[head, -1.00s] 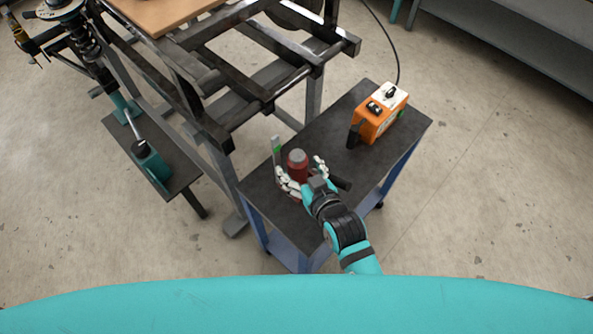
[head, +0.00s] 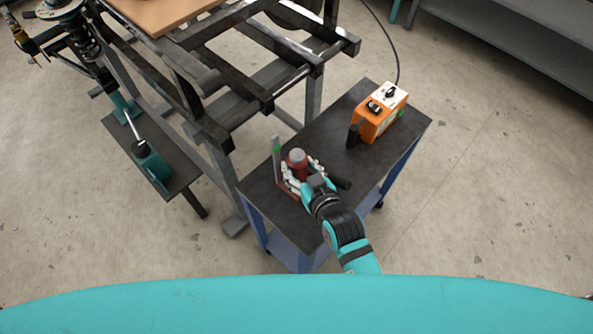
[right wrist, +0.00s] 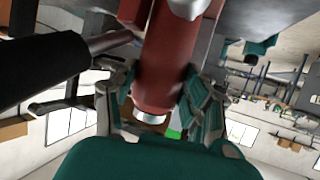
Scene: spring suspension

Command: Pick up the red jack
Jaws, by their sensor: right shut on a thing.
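The red jack (head: 297,160) stands upright on the dark top of the small cart (head: 385,150) in the head view, near its left side. It has a grey cap and a black handle sticking out to the right. My right gripper (head: 302,175) is closed around the jack's body, its white fingers on both sides. In the right wrist view the red cylinder (right wrist: 167,65) fills the middle, with the fingers (right wrist: 160,108) pressed on either side of it. The jack's base is mostly hidden by the gripper. My left gripper is not in view.
An orange box (head: 380,115) with a black cable sits at the cart's far end. A dark metal frame (head: 215,125) stands close to the cart's left. A teal jack (head: 152,165) rests on a dark shelf (head: 180,150) further left. Floor is free on the right.

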